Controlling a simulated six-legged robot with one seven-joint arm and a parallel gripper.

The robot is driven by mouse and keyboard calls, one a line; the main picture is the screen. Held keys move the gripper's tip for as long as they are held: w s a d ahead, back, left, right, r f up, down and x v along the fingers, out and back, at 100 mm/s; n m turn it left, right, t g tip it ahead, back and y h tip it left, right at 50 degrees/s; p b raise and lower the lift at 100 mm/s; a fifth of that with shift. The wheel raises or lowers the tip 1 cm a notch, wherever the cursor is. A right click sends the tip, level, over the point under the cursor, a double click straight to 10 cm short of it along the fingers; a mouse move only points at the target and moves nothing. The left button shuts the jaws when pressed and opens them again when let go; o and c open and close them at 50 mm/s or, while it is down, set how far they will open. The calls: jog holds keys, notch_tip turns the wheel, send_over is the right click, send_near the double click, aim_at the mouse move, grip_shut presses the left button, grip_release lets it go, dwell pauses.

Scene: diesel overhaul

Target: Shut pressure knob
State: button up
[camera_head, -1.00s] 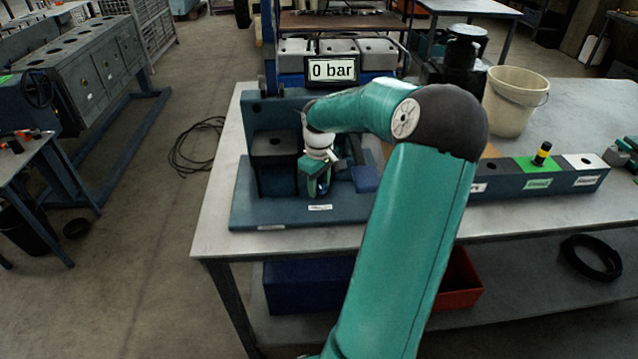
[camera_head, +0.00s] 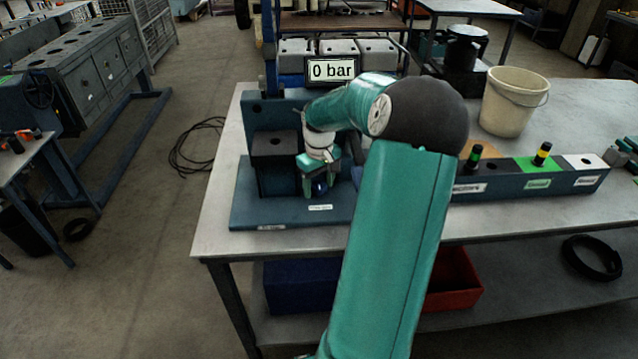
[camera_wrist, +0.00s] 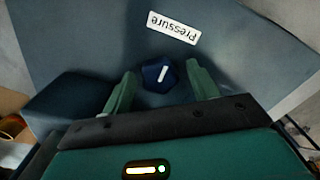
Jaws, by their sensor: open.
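The pressure knob is a small dark blue knob (camera_wrist: 160,75) with a white line on top, in the wrist view beside a white label reading "Pressure" (camera_wrist: 173,27). The white line stands slightly tilted from upright in that view. My gripper (camera_wrist: 160,88) is open, with one green finger on each side of the knob; I see gaps between fingers and knob. In the head view my gripper (camera_head: 319,190) is low over the blue test stand base (camera_head: 270,212), with the knob (camera_head: 319,187) partly hidden between its fingers. The display (camera_head: 331,69) reads 0 bar.
A dark block (camera_head: 274,160) stands close to the left of my gripper. The table's front edge is near.

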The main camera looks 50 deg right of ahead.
aim_at(319, 185)
notch_tip(319, 185, up, 14)
dwell(0.5)
jog(key=shift+f, duration=0.1)
